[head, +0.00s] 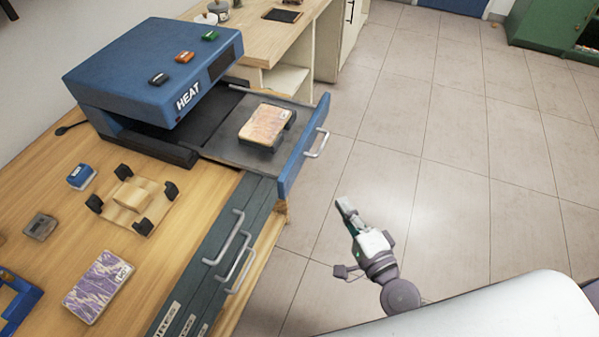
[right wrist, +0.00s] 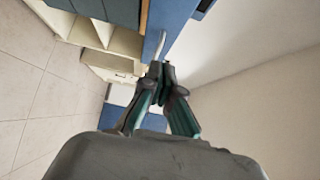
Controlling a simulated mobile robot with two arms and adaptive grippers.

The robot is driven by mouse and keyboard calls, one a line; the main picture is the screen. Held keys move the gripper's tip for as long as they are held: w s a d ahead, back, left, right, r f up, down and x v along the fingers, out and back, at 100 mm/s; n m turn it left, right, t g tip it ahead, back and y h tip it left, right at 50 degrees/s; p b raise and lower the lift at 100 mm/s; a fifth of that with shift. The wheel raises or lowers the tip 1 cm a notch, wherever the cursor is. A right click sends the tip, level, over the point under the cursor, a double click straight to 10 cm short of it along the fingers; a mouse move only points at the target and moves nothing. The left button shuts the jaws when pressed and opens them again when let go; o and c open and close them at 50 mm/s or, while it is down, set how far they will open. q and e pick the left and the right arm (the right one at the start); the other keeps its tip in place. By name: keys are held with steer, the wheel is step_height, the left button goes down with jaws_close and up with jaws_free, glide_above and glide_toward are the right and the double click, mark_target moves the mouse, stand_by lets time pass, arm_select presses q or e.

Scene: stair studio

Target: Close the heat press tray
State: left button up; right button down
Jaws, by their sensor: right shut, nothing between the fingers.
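The blue heat press (head: 150,65) marked HEAT stands on the wooden bench. Its tray (head: 225,150) is pulled out to the right, past the bench edge. The tray has a blue front panel (head: 303,150) with a silver handle (head: 317,143). A block with a tan patterned top (head: 266,124) sits on the tray. My right gripper (head: 344,206) is shut and empty, over the floor in front of the tray and apart from the handle in the head view. In the right wrist view the shut fingertips (right wrist: 162,70) appear near a silver handle (right wrist: 160,45) on a blue panel. My left gripper is out of view.
A wooden fixture with black corner clamps (head: 133,200), a purple patterned block (head: 98,286) and small blocks lie on the bench. Drawers with silver handles (head: 225,238) line the bench front. A cabinet (head: 290,55) stands behind. The tiled floor (head: 450,150) at right is clear.

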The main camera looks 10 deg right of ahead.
steer(key=p, duration=0.2)
glide_toward(302, 159)
steer(key=w, duration=0.1)
steer(key=w+d, duration=0.2)
steer(key=shift+w+r, duration=0.3)
steer(key=shift+w, duration=0.05)
steer(key=w+a, duration=0.2)
steer(key=shift+a+f+p, duration=0.1)
steer(key=shift+a+p, duration=0.2)
steer(key=shift+p, duration=0.1)
steer(key=shift+w+a, duration=0.15)
steer(key=shift+a, duration=0.2)
